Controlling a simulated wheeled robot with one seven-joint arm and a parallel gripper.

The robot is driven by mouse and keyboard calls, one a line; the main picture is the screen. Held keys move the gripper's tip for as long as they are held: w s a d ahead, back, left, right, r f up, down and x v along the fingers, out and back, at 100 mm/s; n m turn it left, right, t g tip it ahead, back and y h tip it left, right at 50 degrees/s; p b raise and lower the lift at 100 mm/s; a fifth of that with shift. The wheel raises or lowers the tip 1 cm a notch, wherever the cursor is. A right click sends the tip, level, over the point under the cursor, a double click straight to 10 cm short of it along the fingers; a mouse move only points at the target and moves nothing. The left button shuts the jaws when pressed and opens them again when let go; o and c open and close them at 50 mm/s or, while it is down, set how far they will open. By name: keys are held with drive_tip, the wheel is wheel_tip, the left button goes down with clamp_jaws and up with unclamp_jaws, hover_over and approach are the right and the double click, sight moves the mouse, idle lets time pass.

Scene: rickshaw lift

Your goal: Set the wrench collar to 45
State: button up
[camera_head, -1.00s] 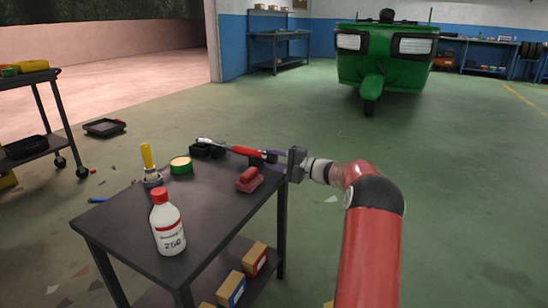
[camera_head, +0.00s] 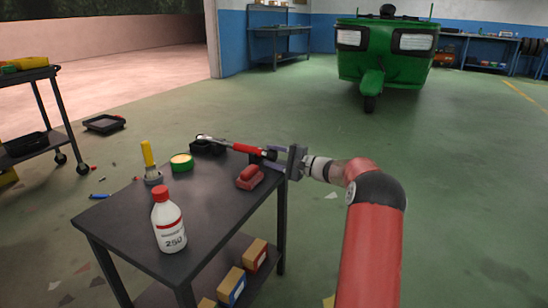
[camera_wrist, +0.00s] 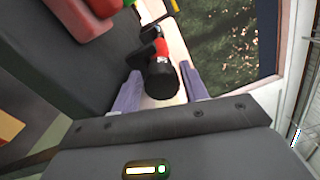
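The wrench (camera_head: 247,150) lies on the dark cart top, with a red handle, a metal shaft to the left and a black end on the right. Its head rests by a black block (camera_head: 207,148). In the wrist view the black round end, seemingly the collar (camera_wrist: 161,80), is between the two purple-grey fingers of my gripper (camera_wrist: 160,85). Gaps show on both sides, so the gripper looks open around it, not touching. In the head view my gripper (camera_head: 272,161) is at the cart's right edge. No scale or number on the collar is readable.
On the cart top (camera_head: 205,220) are a red block (camera_head: 249,177), a green-rimmed tin (camera_head: 181,162), a yellow-handled brush (camera_head: 149,165) and a white bottle (camera_head: 167,222). Boxes (camera_head: 232,285) sit on the lower shelf. A green rickshaw (camera_head: 385,55) stands behind; the right floor is clear.

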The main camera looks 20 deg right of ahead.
drive_tip(key=v, duration=0.8)
drive_tip(key=shift+w+a, duration=0.1)
idle(0.4)
